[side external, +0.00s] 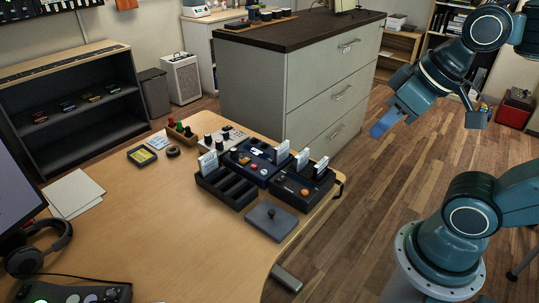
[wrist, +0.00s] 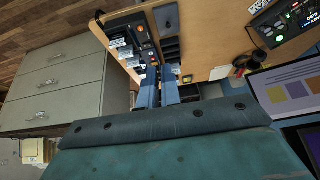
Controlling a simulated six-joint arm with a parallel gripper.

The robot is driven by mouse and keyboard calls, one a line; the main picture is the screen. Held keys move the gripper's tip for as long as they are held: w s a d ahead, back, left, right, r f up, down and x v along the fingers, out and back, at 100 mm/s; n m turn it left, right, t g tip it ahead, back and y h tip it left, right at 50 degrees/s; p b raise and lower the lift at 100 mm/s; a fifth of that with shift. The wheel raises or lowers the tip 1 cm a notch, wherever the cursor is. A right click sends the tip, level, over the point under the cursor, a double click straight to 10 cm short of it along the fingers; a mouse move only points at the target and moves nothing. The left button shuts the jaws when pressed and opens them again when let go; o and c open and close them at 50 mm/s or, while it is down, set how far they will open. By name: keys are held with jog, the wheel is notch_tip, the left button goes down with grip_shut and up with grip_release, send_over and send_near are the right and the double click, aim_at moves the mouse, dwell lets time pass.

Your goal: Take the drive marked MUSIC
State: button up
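Several white upright pieces that may be drives stand at the desk's far corner. One (side external: 208,162) is in a black slotted holder (side external: 238,196). Others (side external: 302,158) stand at the dark device with an orange knob (side external: 290,190). They also show as white labelled blocks in the wrist view (wrist: 125,52). Their lettering is too small to read, so I cannot tell which is marked MUSIC. My gripper (side external: 380,130) is in the air right of the desk, apart from them. In the wrist view its two blue fingers (wrist: 160,76) have a gap between them and hold nothing visible.
The wooden desk (side external: 150,215) also holds a blue device (side external: 250,158), a grey flat plate with a knob (side external: 272,220), headphones (side external: 40,250) and a monitor (side external: 15,190). A grey drawer cabinet (side external: 300,85) stands behind. Open floor lies between desk and cabinet.

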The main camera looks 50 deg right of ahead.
jog(key=o, duration=0.6)
jog(key=shift+o, duration=0.2)
jog(key=w+d+n+g+y, duration=0.15)
jog(key=w+d+n, duration=0.3)
jog(key=w, duration=0.45)
jog(key=w+d+n+g, duration=0.25)
jog(key=w+n, duration=0.25)
jog(key=w, duration=0.5)
jog(key=w+d+f+n+y, duration=0.1)
jog(key=w+d+f+n, duration=0.3)
jog(key=d+f, duration=0.4)
jog(key=w+d+f+n+g+y, duration=0.1)
jog(key=w+d+f+n+y, duration=0.1)
jog(key=d+f, duration=0.5)
jog(key=shift+w+d+f+n+g, duration=0.35)
jog(key=shift+w+f+n, duration=0.55)
jog(key=shift+n, duration=0.35)
